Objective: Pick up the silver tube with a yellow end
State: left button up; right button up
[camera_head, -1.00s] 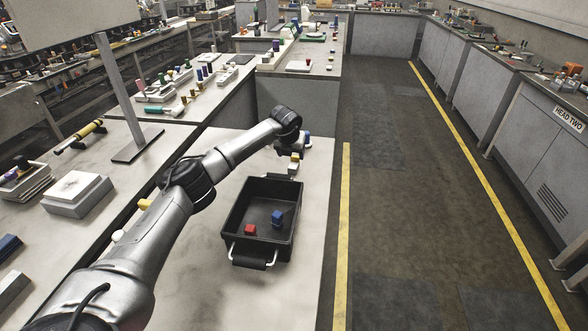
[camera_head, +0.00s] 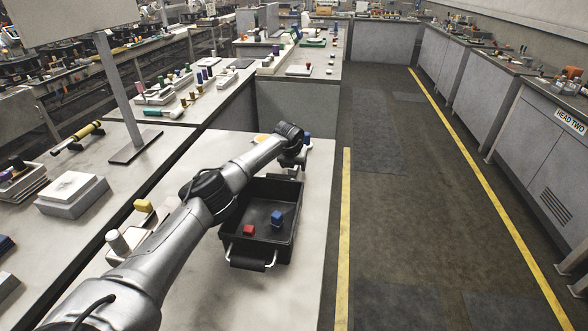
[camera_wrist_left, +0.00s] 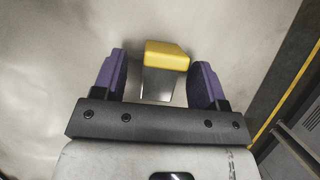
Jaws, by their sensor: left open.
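The silver tube with a yellow end (camera_wrist_left: 165,57) shows in the left wrist view, its yellow end pointing away from the gripper body. My left gripper (camera_wrist_left: 160,66) is open, with one purple finger on each side of the tube. A small gap shows at both sides, so the fingers look apart from it. In the head view my left gripper (camera_head: 291,163) is small and dark, just beyond the black tray, and I cannot make out the tube in it there. My right gripper is not in view.
The black tray (camera_head: 231,235) holds a red block (camera_head: 248,230) and a blue block (camera_head: 277,218). A yellow piece (camera_head: 143,205) and a grey cylinder (camera_head: 117,242) stand left of my arm. The aisle is clear.

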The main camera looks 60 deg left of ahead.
pick_arm(q)
jog(key=shift+c, duration=0.3)
jog(key=c, duration=1)
jog(key=shift+o, duration=0.2)
